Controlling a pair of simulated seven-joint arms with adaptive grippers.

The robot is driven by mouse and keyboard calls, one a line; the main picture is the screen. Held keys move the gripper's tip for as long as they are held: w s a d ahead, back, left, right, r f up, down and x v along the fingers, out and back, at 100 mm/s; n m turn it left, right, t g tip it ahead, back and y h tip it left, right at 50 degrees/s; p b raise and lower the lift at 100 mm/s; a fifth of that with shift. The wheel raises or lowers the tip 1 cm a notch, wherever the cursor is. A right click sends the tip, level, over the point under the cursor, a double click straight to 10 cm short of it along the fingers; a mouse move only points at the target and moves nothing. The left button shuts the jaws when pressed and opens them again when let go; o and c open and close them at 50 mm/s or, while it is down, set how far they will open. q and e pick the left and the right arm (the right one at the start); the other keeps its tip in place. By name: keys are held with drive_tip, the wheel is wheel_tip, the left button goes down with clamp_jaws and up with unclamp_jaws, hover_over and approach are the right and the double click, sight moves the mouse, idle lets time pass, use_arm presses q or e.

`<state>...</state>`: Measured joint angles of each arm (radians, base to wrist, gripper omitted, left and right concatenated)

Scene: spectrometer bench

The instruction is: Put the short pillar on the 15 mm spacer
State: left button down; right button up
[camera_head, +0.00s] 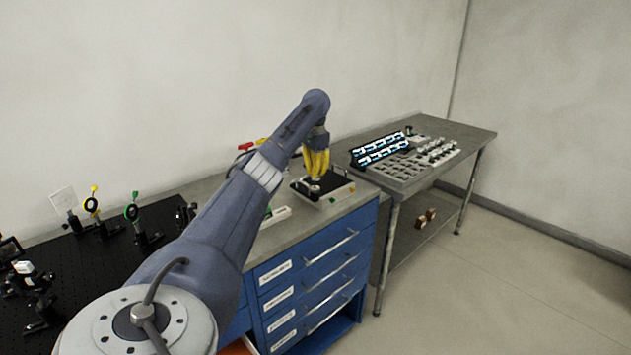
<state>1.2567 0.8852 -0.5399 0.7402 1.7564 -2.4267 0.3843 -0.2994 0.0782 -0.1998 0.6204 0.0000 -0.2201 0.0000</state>
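My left gripper (316,174), with yellow fingers, points down over a black tray with a light rim (338,192) on the blue drawer cabinet. A small silvery round piece (315,188) shows right under the fingertips. I cannot tell whether it is the short pillar or the 15 mm spacer, or whether the fingers touch it. The fingers look close together, but the gap between them is too small to read. My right gripper is out of view.
A black breadboard (110,262) with several optic mounts lies at the left. A grey side table (463,138) at the right holds a rack of small parts (405,172) and a lit panel (382,149).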

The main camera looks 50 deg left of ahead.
sight(316, 180)
use_arm(q)
drive_tip(key=shift+f, duration=1.55)
drive_tip(key=c, duration=1.6)
unclamp_jaws()
drive_tip(key=shift+f, duration=0.1)
wheel_tip(316, 180, up, 12)
drive_tip(key=shift+r, duration=0.1)
